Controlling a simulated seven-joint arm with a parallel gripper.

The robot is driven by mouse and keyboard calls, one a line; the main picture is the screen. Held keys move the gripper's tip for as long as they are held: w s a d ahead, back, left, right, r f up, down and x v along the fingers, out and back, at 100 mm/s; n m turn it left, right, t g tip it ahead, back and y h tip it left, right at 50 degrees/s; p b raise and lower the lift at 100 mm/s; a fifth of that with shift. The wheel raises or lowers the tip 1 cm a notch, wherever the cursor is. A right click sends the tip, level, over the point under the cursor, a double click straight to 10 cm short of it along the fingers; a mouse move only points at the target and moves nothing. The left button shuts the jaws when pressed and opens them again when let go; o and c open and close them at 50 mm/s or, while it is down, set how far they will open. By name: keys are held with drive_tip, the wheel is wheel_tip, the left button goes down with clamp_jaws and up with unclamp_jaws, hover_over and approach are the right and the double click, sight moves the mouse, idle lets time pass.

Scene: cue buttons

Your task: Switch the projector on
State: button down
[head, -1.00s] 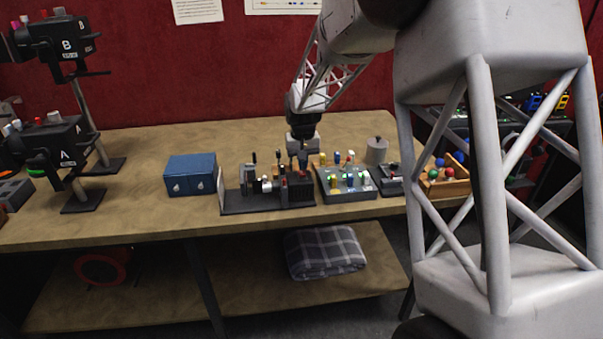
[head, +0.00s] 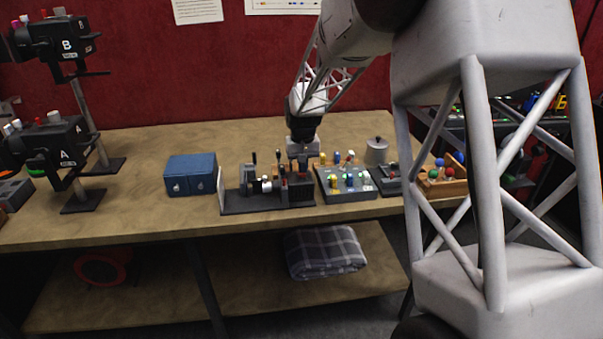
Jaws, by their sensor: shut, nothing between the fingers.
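No object in view is plainly marked as the projector. Two black box-shaped devices on stands, labelled A (head: 55,145) and B (head: 62,45), are at the left; I cannot tell whether either is the projector. A dark lever panel (head: 265,203) with several upright levers stands on the bench. To its right is a grey button panel (head: 345,190) with several coloured knobs or switches. My gripper (head: 303,166) is shut and empty, pointing down at the right end of the lever panel. Its fingertips are small and partly hidden among the levers, so I cannot tell whether they touch anything.
A blue box (head: 190,174) is left of the lever panel. A small dark unit (head: 386,181), a grey lidded pot (head: 377,150) and a wooden tray of coloured balls (head: 443,187) are to the right. A checked blanket (head: 324,251) lies on the lower shelf. The bench between stands and blue box is clear.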

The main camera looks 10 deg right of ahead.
drive_tip(key=shift+f, duration=0.55)
idle(0.4)
drive_tip(key=shift+r, duration=0.1)
drive_tip(key=shift+r, duration=3.4)
drive_tip(key=shift+s+r, duration=0.1)
drive_tip(key=shift+s+r, duration=0.15)
drive_tip(key=shift+s, duration=0.1)
drive_tip(key=s+d+r+t, duration=0.1)
drive_tip(key=s+r, duration=0.2)
drive_tip(key=s, duration=0.9)
drive_tip(key=s+d+r, duration=0.2)
drive_tip(key=s+r, duration=0.1)
drive_tip(key=s, duration=0.8)
drive_tip(key=s+d+r+t, duration=0.1)
drive_tip(key=s+r, duration=0.2)
drive_tip(key=s, duration=0.9)
drive_tip(key=s+f, duration=0.2)
drive_tip(key=s, duration=0.9)
drive_tip(key=shift+s+d+f+t, duration=0.2)
drive_tip(key=shift+s+f+t, duration=0.1)
drive_tip(key=shift+s+f, duration=0.1)
